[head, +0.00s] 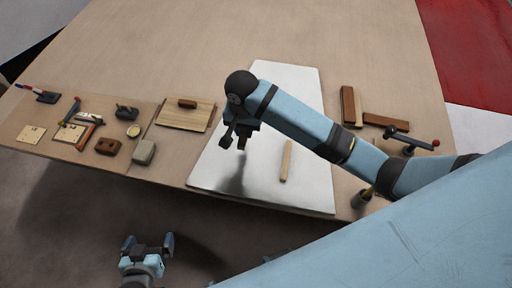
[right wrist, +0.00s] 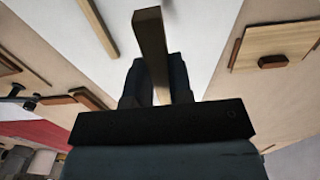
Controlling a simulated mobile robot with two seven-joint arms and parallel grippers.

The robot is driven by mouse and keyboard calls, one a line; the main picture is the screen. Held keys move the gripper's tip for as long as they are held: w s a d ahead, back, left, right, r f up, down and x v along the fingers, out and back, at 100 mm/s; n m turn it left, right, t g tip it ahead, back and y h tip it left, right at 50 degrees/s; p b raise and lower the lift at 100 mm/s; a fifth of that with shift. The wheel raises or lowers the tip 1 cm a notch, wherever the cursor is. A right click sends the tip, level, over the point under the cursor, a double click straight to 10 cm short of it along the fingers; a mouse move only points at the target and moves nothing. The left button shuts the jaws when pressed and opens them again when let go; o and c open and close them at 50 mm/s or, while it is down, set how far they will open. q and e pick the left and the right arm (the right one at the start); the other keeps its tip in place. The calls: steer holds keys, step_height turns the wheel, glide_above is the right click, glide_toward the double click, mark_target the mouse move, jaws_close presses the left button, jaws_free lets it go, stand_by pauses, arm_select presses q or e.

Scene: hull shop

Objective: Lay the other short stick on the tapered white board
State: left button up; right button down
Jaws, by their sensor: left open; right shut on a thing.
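The tapered white board (head: 300,110) lies on the table, narrower at its far end. One short light-wood stick (head: 286,160) lies on its right part, and it also shows at the top of the right wrist view (right wrist: 98,25). My right gripper (head: 236,138) hangs over the board's left part, shut on the other short stick (right wrist: 152,42). In the head view that stick is mostly hidden by the gripper; it appears above the board, with a dark shadow below. My left gripper (head: 147,245) is open and empty, off the table's front edge.
A light wooden panel (head: 172,119) with a small brown block (head: 187,103) lies left of the white board. Several small tools and blocks are further left.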

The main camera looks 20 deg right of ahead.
mark_target(247, 161)
step_height(247, 161, down, 16)
steer(key=shift+f, duration=0.1)
stand_by(0.5)
steer(key=c, duration=1)
jaws_free()
steer(key=shift+f, duration=0.15)
